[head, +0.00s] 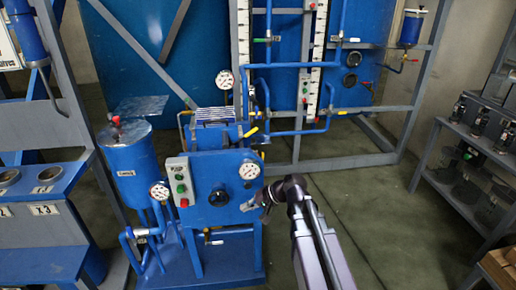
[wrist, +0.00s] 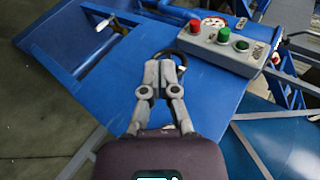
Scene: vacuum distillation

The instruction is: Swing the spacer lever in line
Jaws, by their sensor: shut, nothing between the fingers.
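My gripper (head: 254,201) is in front of the right part of the upright blue panel (head: 203,165). In the wrist view its fingers (wrist: 166,64) are together and empty, over a dark ring on the panel. I cannot tell for certain which part is the spacer lever. A yellow-ended lever (head: 250,132) stands out above the panel near its top right corner.
A control box (head: 180,181) with red and green buttons is on the panel's left, and also right of my fingers in the wrist view (wrist: 222,44). Gauges (head: 249,171) and (head: 160,191) are close by. A blue tank (head: 130,160) stands left.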

